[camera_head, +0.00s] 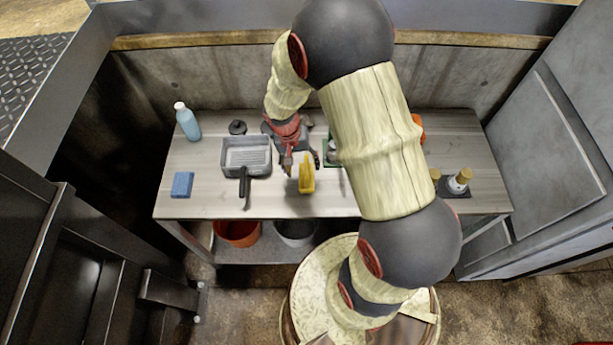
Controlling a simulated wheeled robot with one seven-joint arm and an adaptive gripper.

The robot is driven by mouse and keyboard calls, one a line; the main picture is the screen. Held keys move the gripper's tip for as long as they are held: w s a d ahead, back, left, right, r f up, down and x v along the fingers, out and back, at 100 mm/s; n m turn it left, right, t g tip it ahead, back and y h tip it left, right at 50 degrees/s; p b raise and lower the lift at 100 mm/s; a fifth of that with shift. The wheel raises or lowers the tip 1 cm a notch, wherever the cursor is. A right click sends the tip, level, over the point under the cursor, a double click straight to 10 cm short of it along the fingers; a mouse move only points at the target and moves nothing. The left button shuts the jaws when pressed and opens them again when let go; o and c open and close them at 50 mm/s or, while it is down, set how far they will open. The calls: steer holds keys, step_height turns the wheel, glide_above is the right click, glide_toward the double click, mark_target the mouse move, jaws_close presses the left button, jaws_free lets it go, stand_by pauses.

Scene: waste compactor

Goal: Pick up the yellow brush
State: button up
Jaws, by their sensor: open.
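The yellow brush (307,174) lies on the grey table, right of the tray and close to the table's front half. My gripper (301,162) reaches down from the back of the table with its fingers spread. The fingertips are at or just above the brush's far end, one to its left and one to its right. I cannot tell whether they touch it. My arm hides part of the table to the right of the brush.
A grey tray (246,150) with a black handle stands left of the brush. An orange bucket (237,233) and a grey bucket (295,232) stand below.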

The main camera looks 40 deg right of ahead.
steer(key=f, duration=0.3)
steer(key=shift+s+d+f+b, duration=0.25)
steer(key=shift+s+d+b, duration=0.05)
steer(key=shift+s+b, duration=0.05)
steer(key=c, duration=0.3)
steer(key=c, duration=1.1)
steer(key=shift+c, duration=0.4)
steer(key=shift+r, duration=0.15)
